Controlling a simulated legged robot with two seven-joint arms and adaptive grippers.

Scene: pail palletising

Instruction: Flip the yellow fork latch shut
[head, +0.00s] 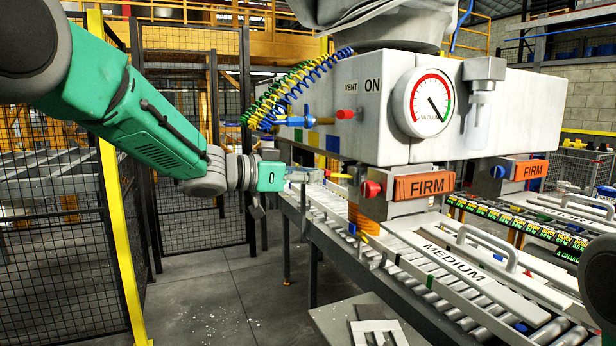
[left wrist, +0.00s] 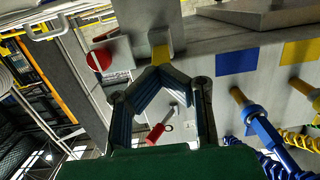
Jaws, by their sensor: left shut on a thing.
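The yellow fork latch (head: 340,176) is a small yellow piece at the left side of the white tool body, left of a round red knob (head: 371,189). My left gripper (head: 318,176) comes in from the left, level with the latch, and its fingertips reach it. In the left wrist view, the fingers (left wrist: 160,70) are drawn together at the yellow latch (left wrist: 160,51), which shows just beyond the tips; they appear shut on its end. The tips hide part of the latch, and its exact angle is hard to tell. My right gripper is out of view.
The white tool body (head: 350,95) carries a vacuum gauge (head: 424,101), a red vent knob (head: 346,114) and orange FIRM blocks (head: 424,185). Coiled hoses (head: 280,95) hang above my left gripper. Roller conveyors (head: 440,270) run below. A mesh fence (head: 60,220) stands left.

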